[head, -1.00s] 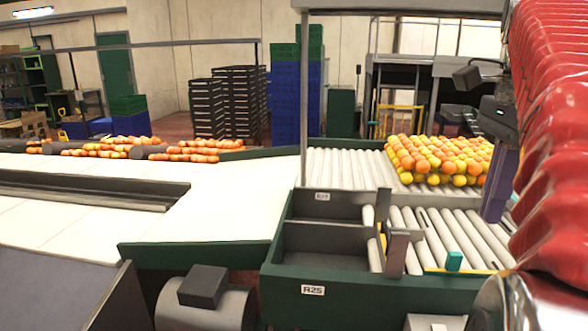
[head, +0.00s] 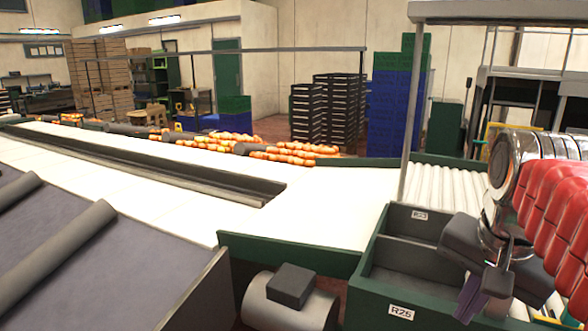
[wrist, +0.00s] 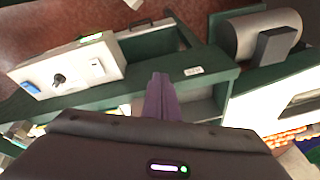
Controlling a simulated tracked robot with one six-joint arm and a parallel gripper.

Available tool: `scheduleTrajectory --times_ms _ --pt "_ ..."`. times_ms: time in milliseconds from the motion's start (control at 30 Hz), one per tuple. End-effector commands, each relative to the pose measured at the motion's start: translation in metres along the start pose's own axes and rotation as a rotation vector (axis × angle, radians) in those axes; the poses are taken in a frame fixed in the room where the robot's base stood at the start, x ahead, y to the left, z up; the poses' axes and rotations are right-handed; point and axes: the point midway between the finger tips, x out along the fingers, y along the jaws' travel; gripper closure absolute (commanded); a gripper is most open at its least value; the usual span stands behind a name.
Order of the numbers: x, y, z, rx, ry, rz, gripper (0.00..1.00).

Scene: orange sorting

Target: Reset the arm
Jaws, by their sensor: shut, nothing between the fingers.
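My gripper (head: 468,305) is at the lower right in the head view, pointing down in front of the green R25 bin (head: 372,300). Its purple fingers are together with nothing between them. The wrist view shows the closed fingers (wrist: 160,95) over the dark green edge of the bin, near its white label. My red-sleeved arm is folded at the right and hides part of the roller conveyor.
A white sorting table (head: 330,225) with rows of oranges (head: 290,152) stretches left. A grey motor drum (head: 290,302) sits beside the bin. A white control box (wrist: 68,72) shows in the wrist view. Blue crates (head: 398,105) stand stacked behind.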

Motion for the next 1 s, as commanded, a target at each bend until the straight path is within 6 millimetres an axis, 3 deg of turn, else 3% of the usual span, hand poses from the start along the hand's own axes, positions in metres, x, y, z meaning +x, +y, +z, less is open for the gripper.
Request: scheduleTrajectory --times_ms 200,500,667,900,1000 --pt "0.042 -0.026 0.055 -0.354 0.054 -0.080 1.00" --pt "0.094 -0.043 0.125 -0.784 0.143 -0.180 1.00" --pt "0.106 -0.044 0.139 -0.875 0.167 -0.201 1.00" --pt "0.107 -0.044 0.140 -0.882 0.168 -0.202 1.00" --pt "0.106 -0.044 0.140 -0.881 0.168 -0.202 0.94"
